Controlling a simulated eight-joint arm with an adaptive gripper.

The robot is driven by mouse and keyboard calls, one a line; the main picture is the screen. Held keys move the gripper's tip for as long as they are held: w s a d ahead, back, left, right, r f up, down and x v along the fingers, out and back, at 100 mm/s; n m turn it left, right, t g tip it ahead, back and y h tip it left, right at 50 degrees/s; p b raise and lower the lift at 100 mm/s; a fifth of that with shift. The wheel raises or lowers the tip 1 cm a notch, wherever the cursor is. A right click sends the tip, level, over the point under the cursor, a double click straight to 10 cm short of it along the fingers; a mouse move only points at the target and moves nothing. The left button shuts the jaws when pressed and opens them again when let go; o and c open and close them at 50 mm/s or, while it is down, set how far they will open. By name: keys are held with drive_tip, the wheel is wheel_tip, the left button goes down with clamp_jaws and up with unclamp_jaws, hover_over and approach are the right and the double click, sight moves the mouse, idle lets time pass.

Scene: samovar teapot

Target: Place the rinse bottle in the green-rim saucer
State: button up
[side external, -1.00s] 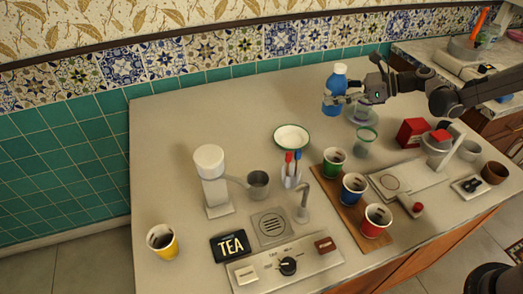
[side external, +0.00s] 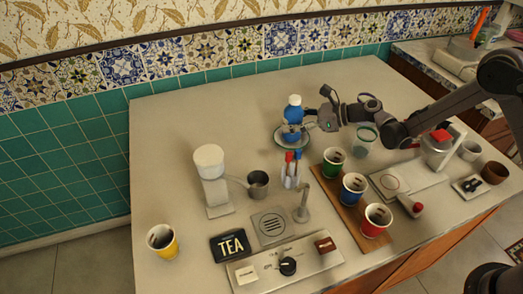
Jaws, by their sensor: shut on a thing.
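The rinse bottle (side external: 294,113) is blue with a white cap and looks upright. My gripper (side external: 301,122) is shut on its body from the right. The bottle is over the green-rim saucer (side external: 278,142), a shallow white dish at the back middle of the counter. The bottle's lower end covers much of the saucer. I cannot tell whether its base touches the dish or hangs just above it.
Paper cups (side external: 334,161) stand on a wooden board to the front right. A green-rimmed glass (side external: 363,139) is right of the saucer. The counter's back left is clear.

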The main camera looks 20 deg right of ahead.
drive_tip(key=shift+f, duration=0.45)
drive_tip(key=shift+f, duration=0.15)
drive_tip(key=o, duration=1.5)
drive_tip(key=shift+c, duration=0.2)
